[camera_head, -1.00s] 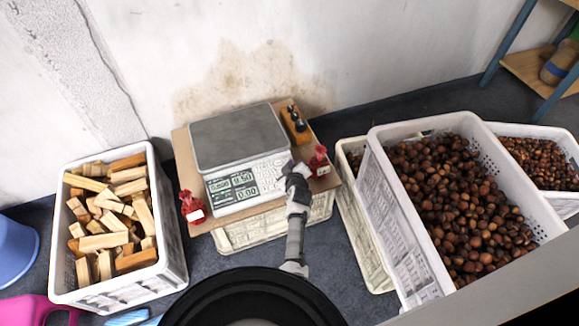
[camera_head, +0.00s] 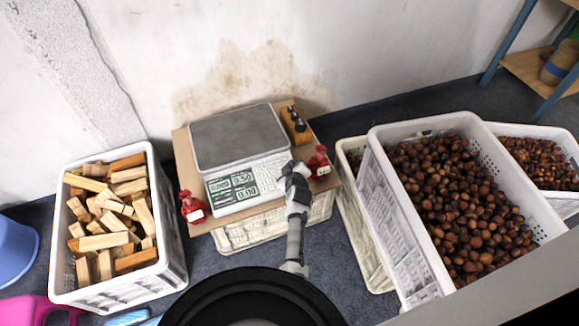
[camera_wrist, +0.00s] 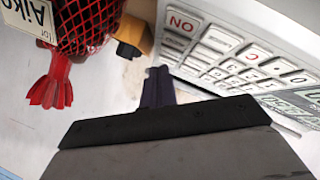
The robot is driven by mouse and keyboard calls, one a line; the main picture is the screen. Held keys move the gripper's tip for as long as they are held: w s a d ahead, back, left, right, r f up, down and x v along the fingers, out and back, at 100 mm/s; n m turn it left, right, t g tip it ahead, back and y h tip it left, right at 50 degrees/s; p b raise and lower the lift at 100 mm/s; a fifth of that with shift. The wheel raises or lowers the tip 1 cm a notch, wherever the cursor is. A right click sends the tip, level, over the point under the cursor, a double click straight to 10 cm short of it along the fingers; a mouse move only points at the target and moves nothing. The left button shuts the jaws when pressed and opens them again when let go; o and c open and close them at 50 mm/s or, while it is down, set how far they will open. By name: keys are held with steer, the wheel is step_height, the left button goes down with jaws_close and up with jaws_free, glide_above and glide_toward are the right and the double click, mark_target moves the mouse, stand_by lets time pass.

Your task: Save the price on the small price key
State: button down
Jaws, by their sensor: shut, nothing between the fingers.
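The white scale (camera_head: 219,198) with its grey pan (camera_head: 237,137) stands on a brown board. Its display (camera_head: 232,188) shows lit digits, the lower reading 0.00. The keypad (camera_head: 268,174) is at the right of the display. In the wrist view the keys (camera_wrist: 222,38) are large and pale, some with red lettering; I cannot tell which is the small price key. My gripper (camera_head: 287,170) is shut and empty at the keypad's right side. Its dark fingertips (camera_wrist: 158,74) show beside the key rows; whether they touch a key cannot be told.
Red net bags lie on the board, one left (camera_head: 192,207) and one right (camera_head: 318,162) close to my gripper; the right one also shows in the wrist view (camera_wrist: 85,25). A wooden block with dark tools (camera_head: 295,124) stands behind. Crates of wood (camera_head: 172,238) and chestnuts (camera_head: 391,238) flank the scale.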

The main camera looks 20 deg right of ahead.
steer(key=shift+f, duration=0.15)
steer(key=shift+w+f+b, duration=0.15)
steer(key=shift+f+b, duration=0.1)
steer(key=shift+b, duration=0.35)
steer(key=shift+w+f+b, duration=0.1)
steer(key=shift+f+b, duration=0.25)
steer(key=shift+b, duration=0.1)
stand_by(0.4)
steer(key=shift+r, duration=0.1)
steer(key=shift+s+r+p, duration=0.25)
steer(key=shift+r+p, duration=0.15)
steer(key=shift+r, duration=0.25)
steer(key=shift+r, duration=0.1)
steer(key=shift+s+r+p, duration=0.25)
steer(key=shift+r+p, duration=0.35)
steer(key=shift+r, duration=0.15)
steer(key=shift+s+r+p, duration=0.3)
steer(key=shift+r+p, duration=0.25)
steer(key=shift+r, duration=0.25)
steer(key=shift+s+r+p, duration=0.25)
steer(key=shift+r+p, duration=0.35)
steer(key=shift+r, duration=0.15)
steer(key=shift+a, duration=0.1)
stand_by(0.8)
